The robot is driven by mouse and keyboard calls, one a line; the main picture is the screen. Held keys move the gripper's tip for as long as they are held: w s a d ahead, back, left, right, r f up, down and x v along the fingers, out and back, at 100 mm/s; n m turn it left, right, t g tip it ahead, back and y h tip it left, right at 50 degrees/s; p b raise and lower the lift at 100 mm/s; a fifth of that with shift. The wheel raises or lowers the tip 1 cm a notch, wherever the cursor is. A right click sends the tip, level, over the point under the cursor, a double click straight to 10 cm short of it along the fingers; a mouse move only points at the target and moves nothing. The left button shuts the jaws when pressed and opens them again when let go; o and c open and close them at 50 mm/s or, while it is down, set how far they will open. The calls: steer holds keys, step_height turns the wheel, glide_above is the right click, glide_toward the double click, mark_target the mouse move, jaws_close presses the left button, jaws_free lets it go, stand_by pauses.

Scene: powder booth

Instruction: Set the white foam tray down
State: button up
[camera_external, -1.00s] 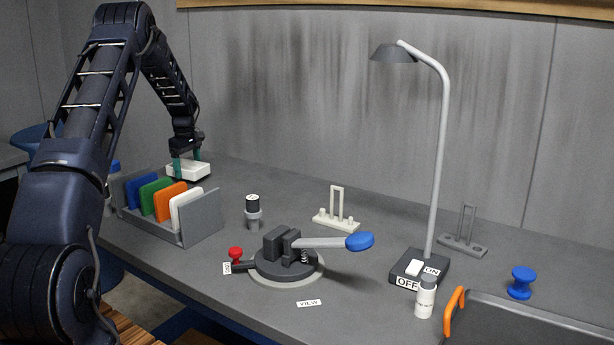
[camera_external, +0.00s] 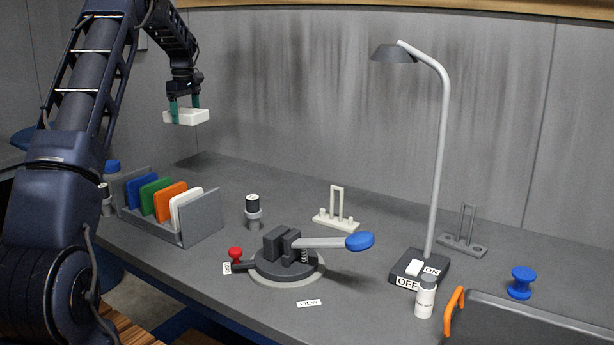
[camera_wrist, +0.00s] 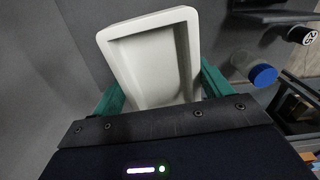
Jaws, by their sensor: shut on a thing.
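The white foam tray (camera_external: 191,117) is held in my gripper (camera_external: 185,108), up in the air above the back left part of the grey table. In the wrist view the tray (camera_wrist: 147,28) shows as a shallow white dish with a raised rim. The green fingers of my gripper (camera_wrist: 160,90) are on either side of it, shut on it. The tray looks tilted a little in the external view. No surface touches it from below.
A grey rack (camera_external: 205,218) with several coloured plates stands at the left front of the table. A small bottle (camera_external: 253,211), a press with a blue-ended lever (camera_external: 359,241), a lamp (camera_external: 441,150) and a sink (camera_external: 540,325) lie rightward. The back left table (camera_external: 215,168) is clear.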

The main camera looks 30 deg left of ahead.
steer(key=d+m, duration=0.1)
steer(key=d, duration=2.4)
step_height(320, 180, down, 20)
steer(key=shift+s+r, duration=0.1)
steer(key=shift+r, duration=0.05)
steer(key=o, duration=0.8)
steer(key=shift+c, duration=0.2)
steer(key=shift+o, duration=0.9)
steer(key=shift+a, duration=0.1)
